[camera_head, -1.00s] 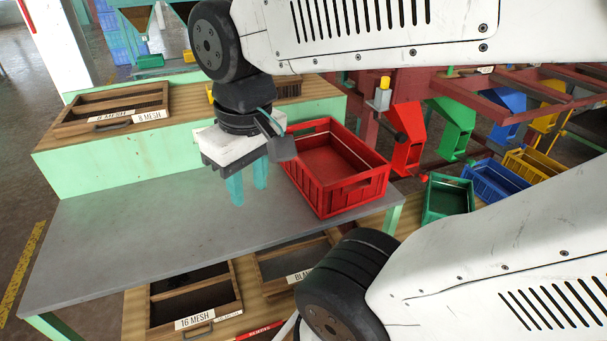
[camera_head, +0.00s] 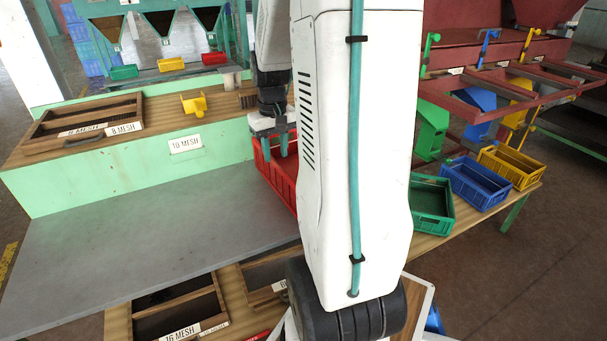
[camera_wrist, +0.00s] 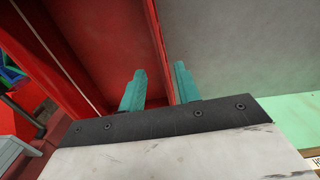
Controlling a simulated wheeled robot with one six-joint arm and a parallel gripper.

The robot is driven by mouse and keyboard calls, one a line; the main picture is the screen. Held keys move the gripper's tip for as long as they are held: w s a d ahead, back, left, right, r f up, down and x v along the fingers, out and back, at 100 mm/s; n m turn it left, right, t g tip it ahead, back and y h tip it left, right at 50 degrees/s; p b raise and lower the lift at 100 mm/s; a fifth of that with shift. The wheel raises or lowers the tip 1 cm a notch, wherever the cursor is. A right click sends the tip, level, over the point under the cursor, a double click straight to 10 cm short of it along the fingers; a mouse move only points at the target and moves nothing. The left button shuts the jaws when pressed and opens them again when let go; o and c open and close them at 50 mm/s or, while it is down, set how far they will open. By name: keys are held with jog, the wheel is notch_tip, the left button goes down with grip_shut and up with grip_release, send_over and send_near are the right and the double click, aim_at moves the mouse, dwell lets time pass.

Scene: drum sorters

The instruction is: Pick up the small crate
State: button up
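A red crate (camera_head: 276,182) stands on the grey tabletop (camera_head: 150,255). My own arm hides its right part in the head view. My gripper (camera_head: 275,147) is at the crate's rim, pointing down. In the wrist view, the red crate (camera_wrist: 110,35) fills the upper left. One finger of my gripper (camera_wrist: 160,80) is over the crate's inside, and the other is over the grey tabletop. The crate's wall edge runs between the two fingers, with gaps visible. Smaller green (camera_head: 430,205), blue (camera_head: 478,185) and yellow (camera_head: 510,167) crates stand in a row to the right.
A raised wooden shelf (camera_head: 170,120) with a green front holds a sieve tray (camera_head: 85,125) and a yellow scoop-like piece (camera_head: 194,104). Framed sieves lie below the table at the front, one labelled 16 MESH (camera_head: 180,333). The tabletop left of the red crate is clear.

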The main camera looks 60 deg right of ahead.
aim_at(274, 160)
jog(key=f, duration=0.5)
jog(key=shift+w+a+f, duration=0.15)
jog(key=shift+a+f, duration=0.05)
jog(key=shift+f, duration=0.1)
grip_shut()
dwell(1.1)
